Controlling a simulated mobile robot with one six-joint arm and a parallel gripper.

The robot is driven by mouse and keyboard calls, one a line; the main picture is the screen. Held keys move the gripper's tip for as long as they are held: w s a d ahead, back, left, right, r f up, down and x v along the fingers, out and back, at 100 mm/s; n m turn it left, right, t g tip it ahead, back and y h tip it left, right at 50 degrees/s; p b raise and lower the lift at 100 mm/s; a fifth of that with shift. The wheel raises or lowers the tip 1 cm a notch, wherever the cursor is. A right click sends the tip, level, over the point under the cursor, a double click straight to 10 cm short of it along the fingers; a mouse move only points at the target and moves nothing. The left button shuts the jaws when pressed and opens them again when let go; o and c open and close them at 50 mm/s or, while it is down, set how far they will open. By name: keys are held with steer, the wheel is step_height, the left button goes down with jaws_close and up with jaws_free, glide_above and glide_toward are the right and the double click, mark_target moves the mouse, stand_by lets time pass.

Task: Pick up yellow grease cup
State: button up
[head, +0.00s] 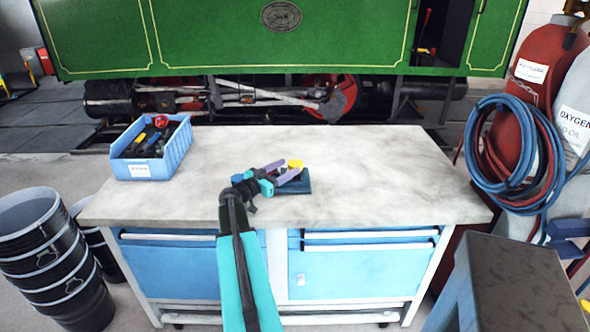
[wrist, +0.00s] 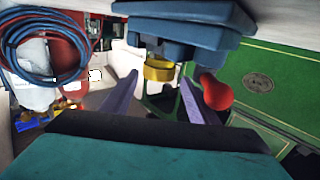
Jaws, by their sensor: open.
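The yellow grease cup (head: 295,163) stands on a dark blue stand (head: 303,186) near the middle of the workbench. My gripper (head: 288,169) reaches over the bench from the front, its purple fingers spread beside the cup. In the wrist view, which is turned over, the yellow cup (wrist: 159,70) shows between and just beyond the open fingertips (wrist: 158,80). The gap between the fingers is empty. The blue stand (wrist: 185,32) fills the top of that view. A red rounded thing (wrist: 215,92) is close by the right-hand finger; whether it touches is unclear.
A blue bin (head: 155,152) of tools stands at the bench's left. The bench top (head: 390,170) is bare to the right. A green steam tram (head: 200,35) stands behind. Hoses (head: 500,160) and gas cylinders are at right, black buckets (head: 45,255) at left, a stool (head: 520,280) front right.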

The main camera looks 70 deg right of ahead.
steer(key=shift+x, duration=1.05)
steer(key=c, duration=1.2)
steer(key=shift+r, duration=0.25)
